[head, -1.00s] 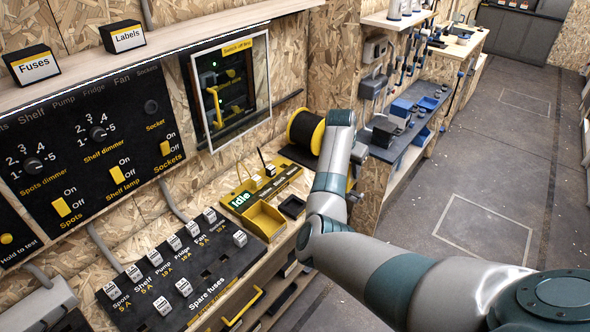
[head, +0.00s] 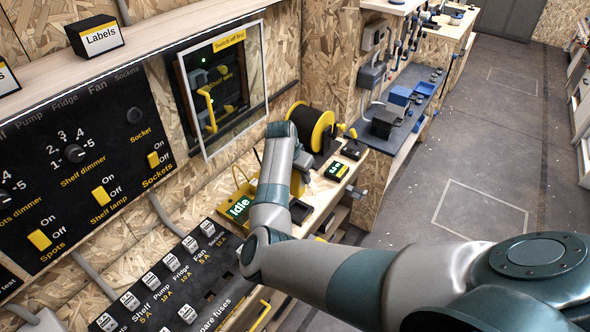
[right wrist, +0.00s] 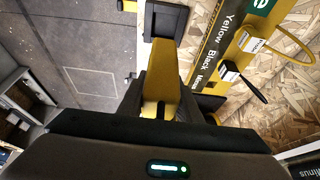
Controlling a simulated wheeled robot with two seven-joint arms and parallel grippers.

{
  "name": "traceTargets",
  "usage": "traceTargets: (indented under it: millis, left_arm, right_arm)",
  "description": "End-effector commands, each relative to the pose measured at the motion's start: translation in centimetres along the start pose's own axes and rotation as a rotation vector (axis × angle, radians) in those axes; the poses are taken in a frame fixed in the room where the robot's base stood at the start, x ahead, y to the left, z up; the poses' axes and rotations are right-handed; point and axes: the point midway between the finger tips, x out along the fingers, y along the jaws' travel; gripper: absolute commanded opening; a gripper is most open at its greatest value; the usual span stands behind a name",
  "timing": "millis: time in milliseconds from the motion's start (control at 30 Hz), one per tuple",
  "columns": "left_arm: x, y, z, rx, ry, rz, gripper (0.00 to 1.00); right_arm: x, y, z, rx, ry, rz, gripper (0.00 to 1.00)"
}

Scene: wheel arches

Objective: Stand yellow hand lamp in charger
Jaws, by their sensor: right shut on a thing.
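My right gripper (right wrist: 158,108) is shut on a yellow body, taken to be the yellow hand lamp (right wrist: 162,75), seen between the dark fingers in the right wrist view. In the head view my forearm hides most of the gripper; a yellow part (head: 297,182) shows just beyond the arm. A black square holder (right wrist: 165,20) lies beyond the lamp's end in the right wrist view and beside my arm in the head view (head: 299,211). I cannot tell for certain that it is the charger. Whether the lamp touches it is unclear. My left gripper is not in view.
A yellow-edged board with an "Idle" display (head: 238,208) stands beside the holder. A black device with a green display (head: 337,170) lies farther along the bench. A cable reel (head: 313,128) stands behind. The fuse panel (head: 190,275) is nearer. Open floor (head: 480,215) lies right.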

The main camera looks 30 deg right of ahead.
Motion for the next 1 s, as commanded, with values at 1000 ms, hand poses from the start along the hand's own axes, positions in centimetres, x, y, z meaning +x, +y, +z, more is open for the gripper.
traceTargets:
  millis: [1000]
  left_arm:
    - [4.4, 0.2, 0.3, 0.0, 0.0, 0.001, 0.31]
  right_arm:
    - [4.3, 0.0, 1.7, 0.0, 0.001, -0.001, 0.03]
